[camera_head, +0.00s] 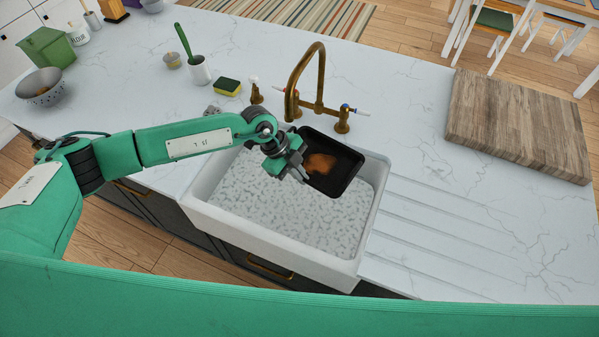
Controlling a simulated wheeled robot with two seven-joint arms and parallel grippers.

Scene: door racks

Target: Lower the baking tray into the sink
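The black baking tray (341,173) has an orange-brown stain on its inside. It is over the back right part of the white sink (215,215), tilted, near the foot of the tap. My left gripper (300,173) is at the tray's left edge, and its fingers appear to be closed on that edge. The exact grip is small and partly hidden by the gripper itself. I cannot tell whether the tray touches the sink wall. The speckled sink floor shows below and in front of the tray. My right gripper is not in view.
A brass tap (296,80) arches behind the sink. A wooden board (517,124) lies right. The grooved drainer beside the sink is clear.

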